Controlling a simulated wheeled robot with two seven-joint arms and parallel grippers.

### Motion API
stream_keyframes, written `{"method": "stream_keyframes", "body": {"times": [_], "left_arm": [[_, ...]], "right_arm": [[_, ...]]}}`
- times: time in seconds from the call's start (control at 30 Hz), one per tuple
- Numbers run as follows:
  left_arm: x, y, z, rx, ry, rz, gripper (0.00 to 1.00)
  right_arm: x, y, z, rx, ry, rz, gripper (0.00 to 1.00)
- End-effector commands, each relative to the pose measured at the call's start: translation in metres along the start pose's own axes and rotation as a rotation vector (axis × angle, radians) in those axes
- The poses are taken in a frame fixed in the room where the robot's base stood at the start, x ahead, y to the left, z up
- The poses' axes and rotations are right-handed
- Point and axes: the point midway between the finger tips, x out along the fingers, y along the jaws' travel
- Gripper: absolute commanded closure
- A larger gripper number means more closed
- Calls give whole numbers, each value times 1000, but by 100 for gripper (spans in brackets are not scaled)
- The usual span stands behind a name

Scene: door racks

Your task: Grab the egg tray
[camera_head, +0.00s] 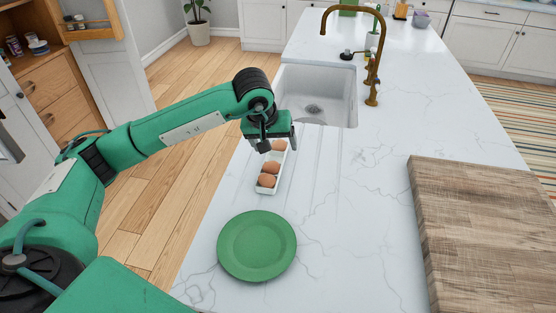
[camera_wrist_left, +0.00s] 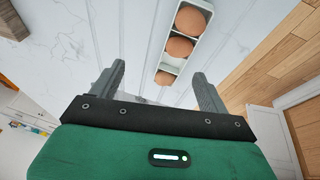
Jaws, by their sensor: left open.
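A narrow white egg tray (camera_head: 257,188) holding several brown eggs lies on the white marble counter near its left edge, between the sink and a green plate. Its far end is partly hidden by my left gripper (camera_head: 278,145) in the head view. The tray also shows in the left wrist view (camera_wrist_left: 193,45), ahead of the fingers and right of centre. I cannot tell the exact height gap. My right gripper is not in view.
The green plate (camera_head: 257,246) lies on the counter nearer to me than the tray. A white sink (camera_head: 325,90) with a brass faucet (camera_head: 372,70) is beyond it. A thick wooden board (camera_head: 485,235) lies at right. Counter (camera_head: 350,220) between plate and board is clear.

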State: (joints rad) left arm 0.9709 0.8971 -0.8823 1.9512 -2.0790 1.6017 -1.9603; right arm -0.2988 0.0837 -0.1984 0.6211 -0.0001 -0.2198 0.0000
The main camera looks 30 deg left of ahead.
Motion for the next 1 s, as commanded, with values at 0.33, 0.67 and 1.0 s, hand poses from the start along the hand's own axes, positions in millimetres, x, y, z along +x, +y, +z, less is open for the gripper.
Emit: {"method": "stream_keyframes", "body": {"times": [0.33,0.67,1.0], "left_arm": [[18,-24,-6,132,65,-139,22],[72,-30,-11,128,68,-135,22],[101,-33,-15,127,65,-134,22]], "right_arm": [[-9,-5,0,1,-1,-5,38],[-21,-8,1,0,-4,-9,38],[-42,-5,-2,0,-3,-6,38]]}}
